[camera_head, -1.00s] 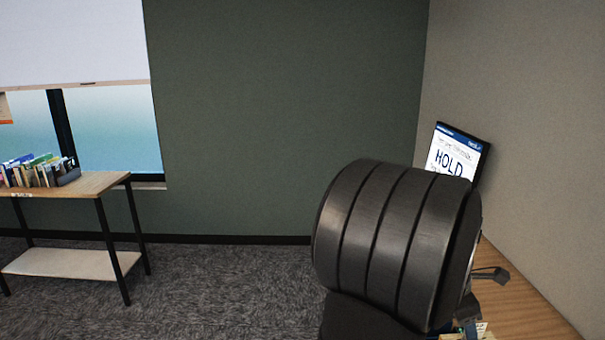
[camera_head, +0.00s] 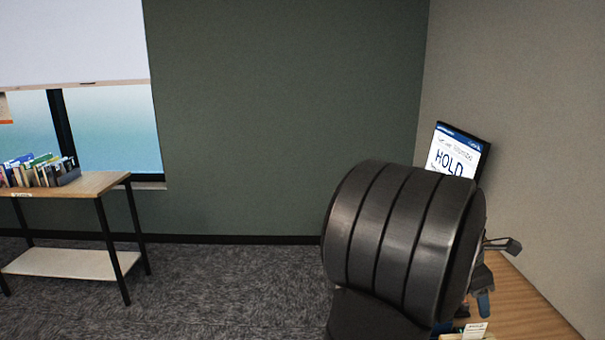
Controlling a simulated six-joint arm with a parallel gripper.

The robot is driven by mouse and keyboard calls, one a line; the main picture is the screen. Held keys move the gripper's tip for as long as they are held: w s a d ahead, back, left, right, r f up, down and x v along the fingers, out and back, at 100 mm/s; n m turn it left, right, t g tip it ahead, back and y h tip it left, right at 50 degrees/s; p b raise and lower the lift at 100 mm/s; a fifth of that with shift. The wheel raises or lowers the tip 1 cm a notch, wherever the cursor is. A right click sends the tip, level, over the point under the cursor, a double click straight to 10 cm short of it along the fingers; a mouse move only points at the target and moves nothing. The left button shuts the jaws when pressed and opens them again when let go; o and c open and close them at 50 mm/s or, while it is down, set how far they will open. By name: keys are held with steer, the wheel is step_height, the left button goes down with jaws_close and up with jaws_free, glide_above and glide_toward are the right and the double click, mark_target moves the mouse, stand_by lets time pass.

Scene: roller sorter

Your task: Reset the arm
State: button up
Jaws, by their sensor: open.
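A large dark ribbed link of my arm fills the lower right of the head view. My gripper (camera_head: 489,274) shows only in part at the right edge of that link, as small grey and dark pieces above the wooden desk. Its jaws are open. Most of it is hidden behind the link, and I see nothing held in it.
A screen (camera_head: 456,150) reading "HOLD" stands by the right wall. The wooden desk (camera_head: 535,310) runs along that wall, with a labelled box (camera_head: 474,331) at the bottom edge. A shelf table (camera_head: 100,183) with books (camera_head: 38,171) stands left. Carpet between is clear.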

steer(key=shift+w, duration=2.4)
steer(key=shift+s, duration=0.15)
glide_above(466, 334)
step_height(466, 334, down, 10)
steer(key=shift+d+f, duration=0.15)
steer(key=shift+f, duration=0.05)
steer(key=shift+r, duration=0.6)
steer(key=shift+a+r, duration=0.3)
steer(key=shift+r, duration=0.1)
